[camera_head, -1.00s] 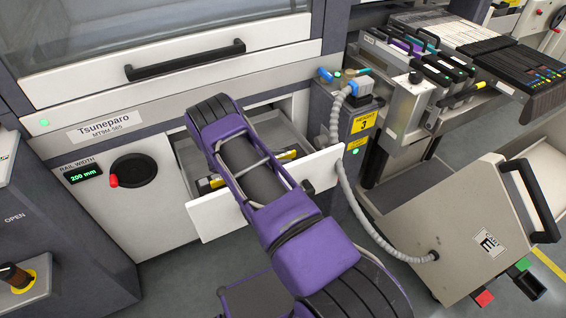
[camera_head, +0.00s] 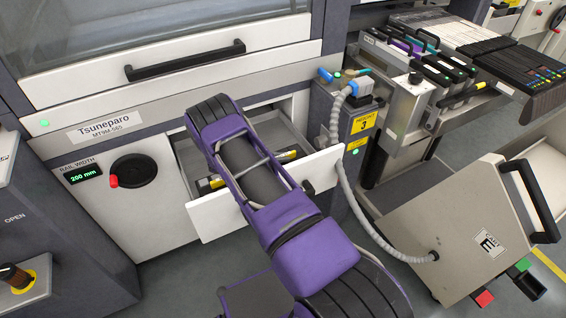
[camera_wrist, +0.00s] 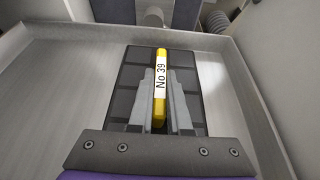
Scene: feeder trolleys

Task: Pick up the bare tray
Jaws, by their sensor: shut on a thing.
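The tray (camera_wrist: 128,78) is a dark, gridded plate lying in the open drawer, in the wrist view. A yellow bar with a white "No 39" label (camera_wrist: 160,85) runs along its middle. No parts show on the visible grid squares. My gripper (camera_wrist: 162,72) is shut on this yellow bar, one grey finger on each side, from above. The near edge of the tray is hidden by my gripper's mount. In the head view my arm covers my gripper and much of the drawer; small yellow and dark bits (camera_head: 217,183) show inside the drawer beside it.
The pale drawer (camera_wrist: 52,90) has raised walls around the tray, with bare floor at both sides. Its white front (camera_head: 218,215) sticks out from the machine. A grey hose (camera_head: 345,185) and the tilted cart E (camera_head: 455,235) stand to the right.

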